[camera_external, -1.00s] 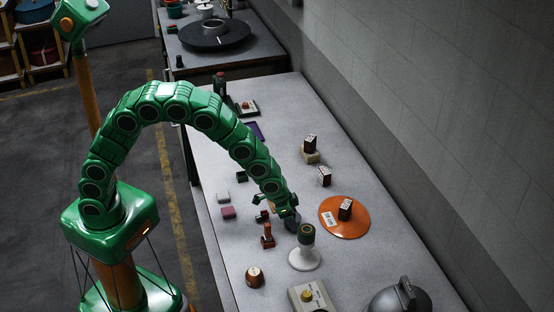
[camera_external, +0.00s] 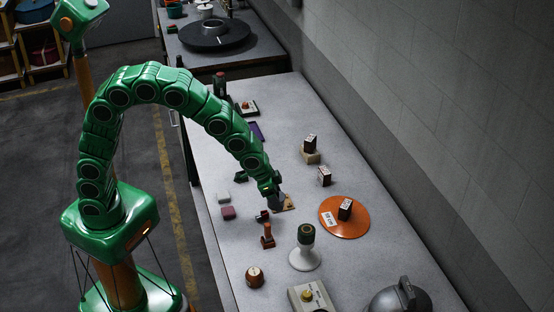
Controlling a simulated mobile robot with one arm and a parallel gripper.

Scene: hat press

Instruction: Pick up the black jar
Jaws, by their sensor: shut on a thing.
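My gripper (camera_external: 271,187) points down over the middle of the grey table. It is shut on the black jar (camera_external: 277,202), a small dark grey-black piece showing just below the fingers. The gripper partly hides the jar's top. The jar is in front of a flat tan board (camera_external: 287,204); I cannot tell whether it touches the board or hangs above it.
A dark green block on a white round stand (camera_external: 305,258), a wooden stamp (camera_external: 267,236) and a brown knob (camera_external: 254,277) are nearer the camera. An orange disc (camera_external: 342,222) bears a dark block. A wall bounds the right side.

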